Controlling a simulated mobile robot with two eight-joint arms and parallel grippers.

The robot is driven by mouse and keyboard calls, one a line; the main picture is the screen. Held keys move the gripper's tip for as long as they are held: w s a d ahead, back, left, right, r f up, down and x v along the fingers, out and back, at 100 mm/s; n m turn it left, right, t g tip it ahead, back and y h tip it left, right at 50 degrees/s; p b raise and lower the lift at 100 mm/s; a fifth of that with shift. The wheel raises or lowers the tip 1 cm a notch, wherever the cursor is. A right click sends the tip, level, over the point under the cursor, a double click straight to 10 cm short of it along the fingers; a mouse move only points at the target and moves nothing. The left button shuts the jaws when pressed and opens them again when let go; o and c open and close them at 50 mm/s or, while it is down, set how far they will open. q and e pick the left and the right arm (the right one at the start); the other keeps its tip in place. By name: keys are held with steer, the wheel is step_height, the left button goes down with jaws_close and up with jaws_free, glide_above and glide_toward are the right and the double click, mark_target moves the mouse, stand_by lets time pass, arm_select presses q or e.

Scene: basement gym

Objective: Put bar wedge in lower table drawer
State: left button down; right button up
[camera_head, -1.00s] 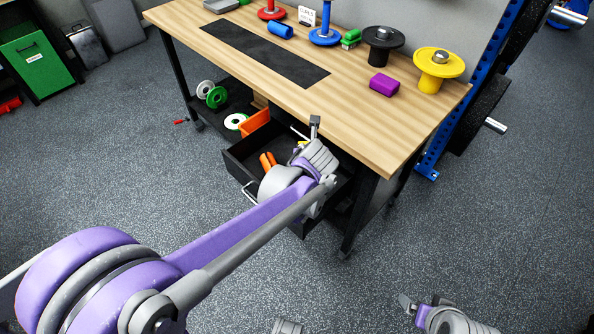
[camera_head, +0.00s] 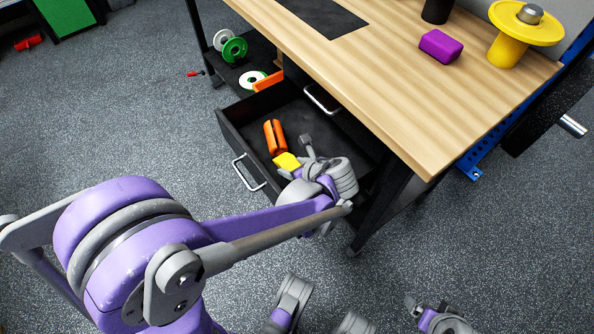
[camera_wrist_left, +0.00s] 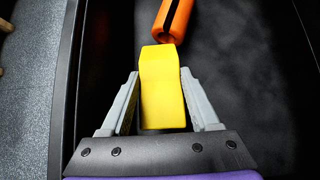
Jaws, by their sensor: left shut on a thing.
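The yellow bar wedge (camera_head: 287,162) is held in my left gripper (camera_head: 299,156), over the inside of the open lower table drawer (camera_head: 232,133). In the left wrist view the wedge (camera_wrist_left: 162,95) sits between both fingers of the left gripper (camera_wrist_left: 160,76), which is shut on it. I cannot tell whether the wedge touches the drawer floor. My right gripper (camera_head: 413,306) is low at the bottom right, away from the table, and its jaws are too small to read.
An orange split cylinder (camera_head: 275,137) lies in the drawer just beyond the wedge; it shows in the wrist view (camera_wrist_left: 173,20). The drawer's front handle (camera_head: 248,173) faces left. The wooden tabletop (camera_head: 420,110) overhangs the drawer's right side. Drawer floor right of the wedge is clear.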

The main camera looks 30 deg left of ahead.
arm_select(q)
steer(key=shift+f+b, duration=0.7)
steer(key=shift+f, duration=1.3)
steer(key=shift+f, duration=0.1)
steer(key=shift+c, duration=0.6)
jaws_free()
steer(key=shift+d+r, duration=0.1)
steer(key=shift+r, duration=0.15)
steer(key=p+v, duration=0.3)
steer(key=v, duration=0.8)
steer(key=shift+d+r, duration=0.25)
steer(key=shift+s+p, duration=0.15)
steer(key=shift+p, duration=0.15)
